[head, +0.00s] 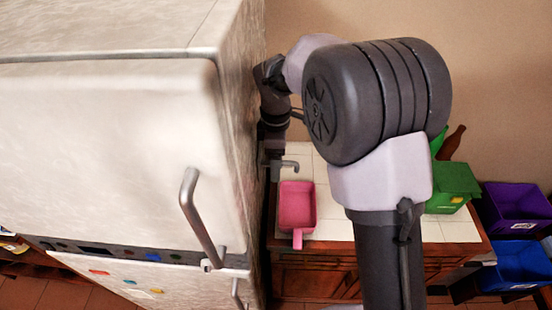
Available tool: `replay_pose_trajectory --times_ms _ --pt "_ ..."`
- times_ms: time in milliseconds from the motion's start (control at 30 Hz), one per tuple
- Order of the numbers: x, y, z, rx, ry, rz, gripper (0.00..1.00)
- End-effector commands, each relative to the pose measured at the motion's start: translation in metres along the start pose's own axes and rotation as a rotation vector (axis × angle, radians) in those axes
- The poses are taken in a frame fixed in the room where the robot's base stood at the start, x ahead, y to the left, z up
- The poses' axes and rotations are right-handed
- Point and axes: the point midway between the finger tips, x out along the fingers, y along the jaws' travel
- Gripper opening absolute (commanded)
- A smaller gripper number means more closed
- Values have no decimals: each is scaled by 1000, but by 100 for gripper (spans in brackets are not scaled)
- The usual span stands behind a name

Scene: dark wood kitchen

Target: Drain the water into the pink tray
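The pink tray (297,207) lies on the white-tiled counter, its short handle pointing toward the front edge. It looks empty from here. A grey tap (286,164) juts out just behind the tray's back edge. No water shows. My gripper (272,158) hangs down beside the fridge's side, close to the tap and behind and left of the tray. It is dark and small here, and the fridge edge is close against it. I cannot make out its fingers or whether it touches the tap.
A large pale fridge (110,140) with metal handles fills the left. On the counter's right stand a green box (452,185) and a brown bottle (452,143). Purple (516,207) and blue (520,266) bins are at far right. My arm hides the counter's middle.

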Motion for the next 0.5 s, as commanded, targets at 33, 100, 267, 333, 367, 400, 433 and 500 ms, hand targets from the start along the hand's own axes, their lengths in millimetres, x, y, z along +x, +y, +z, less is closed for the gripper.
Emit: replay_pose_trajectory --times_ms 33,100,267,333,367,400,433,500 --pt "0 0 0 0 0 0 52" --pt "0 0 0 0 0 0 38" --pt "0 0 0 0 0 0 7" --pt "-1 0 0 -7 0 0 4" --pt "-2 0 1 -23 0 -1 4" --pt "-5 0 2 -65 0 -2 4" --pt "-6 0 4 -104 0 -3 4" --pt "-7 0 7 -193 0 -2 4"
